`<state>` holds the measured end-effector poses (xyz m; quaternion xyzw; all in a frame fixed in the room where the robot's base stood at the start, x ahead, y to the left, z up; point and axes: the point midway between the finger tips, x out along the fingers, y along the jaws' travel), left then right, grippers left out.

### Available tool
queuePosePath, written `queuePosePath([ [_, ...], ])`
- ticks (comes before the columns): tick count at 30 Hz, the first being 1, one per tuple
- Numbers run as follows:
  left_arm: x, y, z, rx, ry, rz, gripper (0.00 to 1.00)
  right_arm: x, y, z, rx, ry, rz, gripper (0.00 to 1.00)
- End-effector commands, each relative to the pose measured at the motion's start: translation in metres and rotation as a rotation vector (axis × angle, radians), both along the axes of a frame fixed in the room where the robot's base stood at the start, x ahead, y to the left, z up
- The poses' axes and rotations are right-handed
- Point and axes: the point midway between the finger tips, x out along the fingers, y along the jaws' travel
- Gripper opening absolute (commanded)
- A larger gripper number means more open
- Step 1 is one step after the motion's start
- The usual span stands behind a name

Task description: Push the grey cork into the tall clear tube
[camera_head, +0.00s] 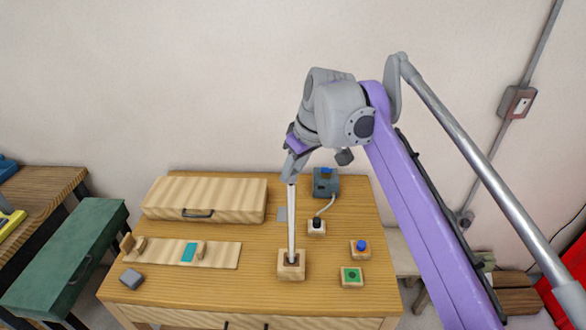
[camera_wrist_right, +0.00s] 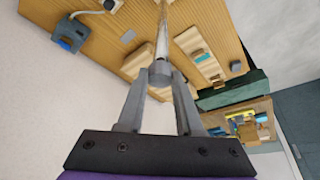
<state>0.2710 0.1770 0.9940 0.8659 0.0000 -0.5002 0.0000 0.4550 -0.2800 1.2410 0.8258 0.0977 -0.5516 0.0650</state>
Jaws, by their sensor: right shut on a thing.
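The tall clear tube (camera_head: 291,222) stands upright in a wooden block (camera_head: 284,273) on the table and looks pale and thin. It also shows in the right wrist view (camera_wrist_right: 162,42), running away from the fingers. My right gripper (camera_head: 290,178) is at the tube's top end, pointing down. In the right wrist view, its fingers (camera_wrist_right: 160,76) are shut on a grey cylinder, the grey cork (camera_wrist_right: 160,70), in line with the tube. The cork looks to be at the tube's mouth; how deep it sits I cannot tell. My left gripper is out of view.
Behind the tube are a blue-grey device (camera_head: 326,186) and a cabled block (camera_head: 316,229). Blocks with blue (camera_head: 360,255) and green (camera_head: 352,283) tops stand right. A wooden case (camera_head: 220,192), a rack (camera_head: 222,255) and a grey block (camera_head: 131,279) are left.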

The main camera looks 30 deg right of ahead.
Motion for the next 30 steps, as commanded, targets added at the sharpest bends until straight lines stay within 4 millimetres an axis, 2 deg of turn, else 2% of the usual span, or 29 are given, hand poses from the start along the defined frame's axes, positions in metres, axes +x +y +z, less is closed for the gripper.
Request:
queuePosePath([
  [29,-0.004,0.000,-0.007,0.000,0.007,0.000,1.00,0.000,0.000,-0.013,0.001,0.001,0.000,0.00],
  [30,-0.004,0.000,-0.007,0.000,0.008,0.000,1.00,0.000,0.000,-0.013,0.001,0.001,0.000,0.36],
])
